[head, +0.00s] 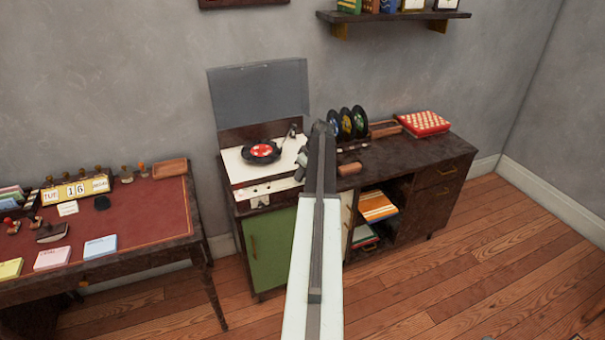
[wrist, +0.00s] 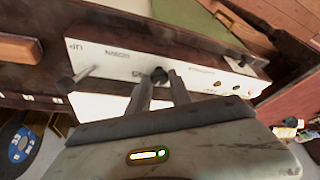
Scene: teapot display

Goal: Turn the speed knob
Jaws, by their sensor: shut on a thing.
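The record player (head: 236,168) stands on the cabinet with its lid raised and a record (head: 262,151) with a red label on it. Its pale front panel (wrist: 112,44) spans the wrist view, tilted and appearing upside down. The dark speed knob (wrist: 158,74) sits on this panel, partly hidden by my fingers. My gripper (wrist: 160,82) has its two fingertips at the knob's sides, shut on it. In the head view my gripper (head: 302,162) is at the player's right end, largely hidden by my arm.
A lever (wrist: 82,74) sticks out of the panel beside my fingers, and another small knob (wrist: 240,61) is further right. Upright records (head: 346,124), a red checkered box (head: 423,123) and a brown block (head: 349,168) are on the cabinet (head: 455,150). A desk (head: 150,215) stands left.

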